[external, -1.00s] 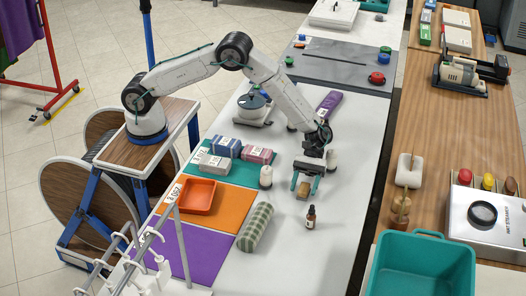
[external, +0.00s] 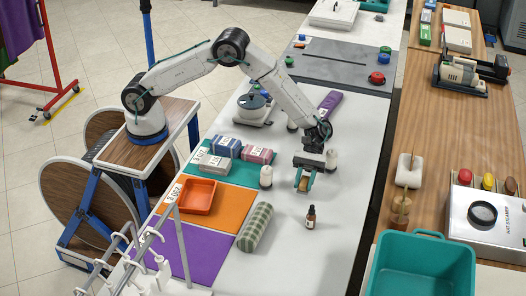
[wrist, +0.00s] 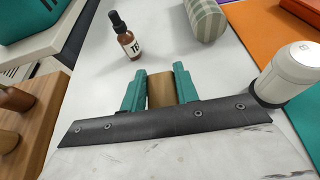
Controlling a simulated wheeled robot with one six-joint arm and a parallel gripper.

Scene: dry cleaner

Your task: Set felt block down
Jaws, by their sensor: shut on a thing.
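The felt block, a small brown-tan piece (wrist: 161,88), sits between the two teal fingers of my gripper (wrist: 160,84) in the wrist view. In the external view my gripper (external: 304,181) is over the white table (external: 330,125), with the brown block (external: 303,184) between its fingers. The fingers are shut on it. Whether the block touches the table is hard to tell. Part of the block is hidden by the gripper body.
A dropper bottle (external: 311,217) stands just in front of the gripper. A striped green roll (external: 255,227) and an orange tray (external: 198,196) lie left. Bare table surrounds the dropper bottle.

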